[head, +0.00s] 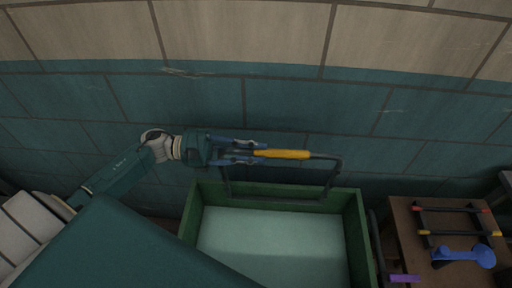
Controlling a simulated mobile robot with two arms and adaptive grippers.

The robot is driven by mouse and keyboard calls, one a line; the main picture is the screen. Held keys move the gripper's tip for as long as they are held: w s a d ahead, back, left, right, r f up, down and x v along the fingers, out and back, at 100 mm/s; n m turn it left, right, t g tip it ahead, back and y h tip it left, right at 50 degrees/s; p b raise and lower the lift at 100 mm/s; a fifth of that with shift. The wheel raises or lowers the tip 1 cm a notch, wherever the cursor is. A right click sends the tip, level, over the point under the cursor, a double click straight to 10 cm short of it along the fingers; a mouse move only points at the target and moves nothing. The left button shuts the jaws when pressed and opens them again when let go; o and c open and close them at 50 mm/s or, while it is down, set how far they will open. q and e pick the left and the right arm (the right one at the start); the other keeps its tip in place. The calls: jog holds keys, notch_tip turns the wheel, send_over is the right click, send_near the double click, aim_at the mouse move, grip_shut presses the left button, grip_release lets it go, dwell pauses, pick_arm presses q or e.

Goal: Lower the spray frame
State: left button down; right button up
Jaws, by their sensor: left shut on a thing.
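The spray frame (333,178) is a dark bar frame with a yellow grip (284,154) along its top. It stands at the back of a green bin (275,187), and its lower bar shows near the bin's back rim. My left gripper (258,153) reaches in from the left, its blue fingers shut on the left end of the yellow grip. I cannot tell whether the frame touches the bin. My right gripper is not in view.
The bin has a pale inside. A brown table (408,225) at the right bears a dark rack with red and yellow ends, a blue part (465,256) and a purple piece (405,278). A tiled wall (290,105) rises behind.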

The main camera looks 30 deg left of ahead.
pick_arm(q)
jog(key=s+d+f+m+b, duration=0.3)
jog(key=s+b, duration=0.2)
jog(key=s, duration=0.2)
jog(key=s+d+f+m+b, duration=0.3)
jog(key=s+b, duration=0.3)
jog(key=s, duration=0.1)
jog(key=shift+s, duration=0.25)
jog(key=shift+f, duration=0.1)
